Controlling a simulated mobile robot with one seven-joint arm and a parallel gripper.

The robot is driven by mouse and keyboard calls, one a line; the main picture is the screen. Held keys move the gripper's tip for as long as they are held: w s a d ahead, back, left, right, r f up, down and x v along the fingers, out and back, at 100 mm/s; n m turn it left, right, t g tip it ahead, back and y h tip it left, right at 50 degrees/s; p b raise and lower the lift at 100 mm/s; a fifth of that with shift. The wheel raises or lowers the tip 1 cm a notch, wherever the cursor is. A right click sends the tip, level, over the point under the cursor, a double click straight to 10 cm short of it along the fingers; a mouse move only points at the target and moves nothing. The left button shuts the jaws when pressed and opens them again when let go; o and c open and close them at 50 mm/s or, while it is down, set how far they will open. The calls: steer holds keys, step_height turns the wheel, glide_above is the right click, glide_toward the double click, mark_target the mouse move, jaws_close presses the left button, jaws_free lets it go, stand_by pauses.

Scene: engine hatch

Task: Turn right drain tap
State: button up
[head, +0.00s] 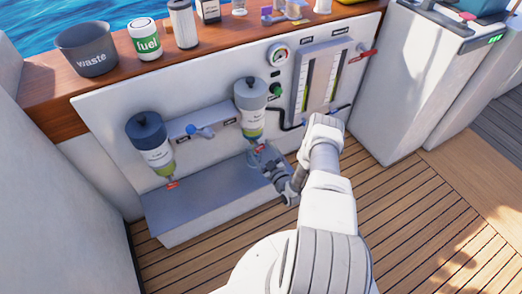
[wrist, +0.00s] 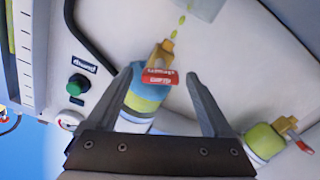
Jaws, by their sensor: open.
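Yellow-green drops show between the tap and a clear cup (wrist: 203,7). My gripper (wrist: 163,84) is open, one finger on each side of the bowl and tag. In the head view my gripper (head: 268,165) is just below the right filter, hiding part of the cup area. Contact with the tap cannot be told.
The left filter (head: 150,145) has its own red-tagged tap (wrist: 287,125). A blue-handled valve (head: 205,131) sits between the filters. A gauge (head: 278,54), green button (head: 276,90) and sight-tube panel (head: 320,80) are to the right. A grey step (head: 190,205) lies below.

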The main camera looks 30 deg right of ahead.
jaws_close()
steer(key=shift+n, duration=0.4)
steer(key=n, duration=0.5)
steer(key=shift+a+n+p, duration=0.1)
steer(key=shift+n+p, duration=0.25)
steer(key=shift+n, duration=0.05)
steer(key=n, duration=0.3)
steer(key=shift+f, duration=0.1)
steer(key=shift+n, duration=1.9)
